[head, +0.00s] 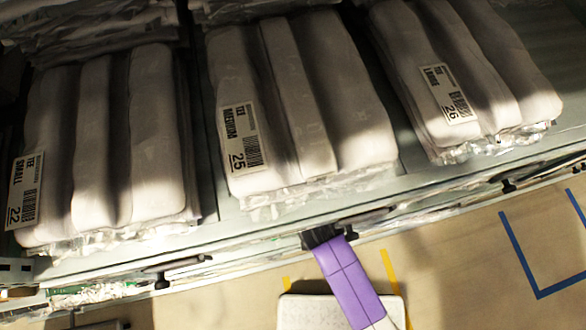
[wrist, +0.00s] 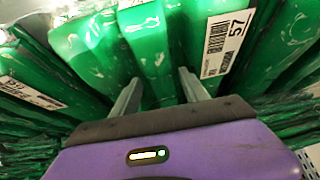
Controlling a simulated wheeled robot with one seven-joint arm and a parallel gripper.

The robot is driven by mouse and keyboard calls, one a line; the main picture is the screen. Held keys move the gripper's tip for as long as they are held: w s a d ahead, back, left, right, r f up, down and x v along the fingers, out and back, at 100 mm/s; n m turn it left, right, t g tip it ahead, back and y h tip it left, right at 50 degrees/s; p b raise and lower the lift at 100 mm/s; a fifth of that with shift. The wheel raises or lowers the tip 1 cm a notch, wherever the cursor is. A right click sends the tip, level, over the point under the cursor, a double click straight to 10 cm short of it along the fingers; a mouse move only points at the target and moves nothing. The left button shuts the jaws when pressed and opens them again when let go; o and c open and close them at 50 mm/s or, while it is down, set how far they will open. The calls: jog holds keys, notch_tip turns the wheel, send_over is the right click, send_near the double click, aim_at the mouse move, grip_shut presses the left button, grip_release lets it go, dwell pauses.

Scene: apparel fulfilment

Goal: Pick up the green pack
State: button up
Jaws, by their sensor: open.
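Several green packs in glossy clear wrap show only in the wrist view. A middle green pack (wrist: 152,38) is straight ahead of my gripper (wrist: 160,78). To its right, a white label reading 57 (wrist: 229,40) is on green wrap. Another green pack (wrist: 25,72) on the left bears a white label, too blurred to read. My gripper is open, its two grey fingers apart and pointing at the middle pack. Nothing is seen held between them. I cannot tell whether the fingertips touch the pack. No green pack shows in the head view.
In the head view, grey-white tee packs labelled small (head: 25,190), medium (head: 240,140) and large (head: 447,95) lie in stacks on a shelf. The shelf's front edge (head: 400,190) runs across the view. Blue tape (head: 525,265) marks the tan floor.

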jog(key=w, duration=0.2)
jog(key=w+a, duration=0.1)
jog(key=w, duration=0.1)
jog(key=shift+w+a+f, duration=0.1)
jog(key=shift+f, duration=0.2)
jog(key=shift+w+f, duration=0.1)
jog(key=shift+f, duration=0.1)
jog(key=shift+c, duration=0.2)
grip_shut()
